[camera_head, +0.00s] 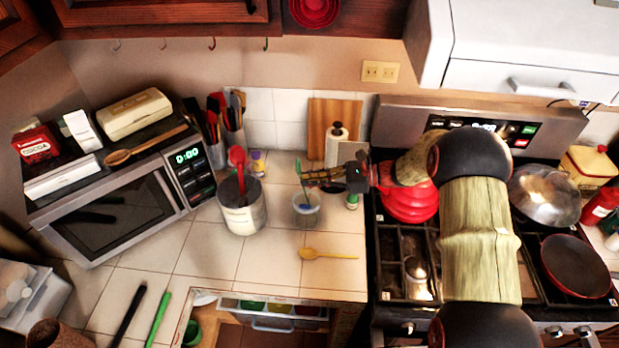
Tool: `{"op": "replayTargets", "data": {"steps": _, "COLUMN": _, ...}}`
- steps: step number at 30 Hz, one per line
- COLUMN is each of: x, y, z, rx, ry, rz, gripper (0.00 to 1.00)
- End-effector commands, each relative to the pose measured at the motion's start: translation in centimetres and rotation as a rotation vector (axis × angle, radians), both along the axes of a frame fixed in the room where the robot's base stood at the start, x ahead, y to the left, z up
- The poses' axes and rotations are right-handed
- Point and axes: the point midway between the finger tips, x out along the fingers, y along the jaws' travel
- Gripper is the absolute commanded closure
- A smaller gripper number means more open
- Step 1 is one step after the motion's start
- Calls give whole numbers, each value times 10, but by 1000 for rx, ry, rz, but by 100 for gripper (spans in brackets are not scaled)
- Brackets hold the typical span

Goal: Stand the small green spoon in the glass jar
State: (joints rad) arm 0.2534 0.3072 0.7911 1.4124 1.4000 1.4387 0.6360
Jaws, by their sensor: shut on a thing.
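My gripper (309,178) reaches in from the right above the counter, its jaws pointing left. It is shut on a thin dark handle (300,168) that I take to be the small green spoon; its colour is hard to make out. The handle runs steeply down from the jaws toward the clear glass jar (307,217), which stands upright just below. Something bluish shows in the jar's mouth; I cannot tell whether it is the spoon's lower end. I cannot tell whether the spoon touches the jar.
A metal canister (244,217) with a red utensil stands left of the jar. A yellow wooden spoon (328,254) lies in front. A paper towel roll (336,146) stands behind. A long green utensil (158,318) lies at the front left, near an open drawer (268,323). The stove is right.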

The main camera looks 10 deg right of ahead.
Motion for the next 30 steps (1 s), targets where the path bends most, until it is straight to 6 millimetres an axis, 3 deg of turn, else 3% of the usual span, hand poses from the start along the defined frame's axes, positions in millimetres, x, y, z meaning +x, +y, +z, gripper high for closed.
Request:
{"op": "replayTargets", "data": {"steps": 15, "x": -1, "y": -4, "z": -38, "rx": 0, "ry": 1, "rz": 0, "gripper": 100}}
{"op": "replayTargets", "data": {"steps": 29, "x": -1, "y": -4, "z": -44, "rx": 0, "ry": -1, "rz": 0, "gripper": 100}}
{"op": "replayTargets", "data": {"steps": 30, "x": -1, "y": -4, "z": -44, "rx": 0, "ry": -1, "rz": 0, "gripper": 92}}
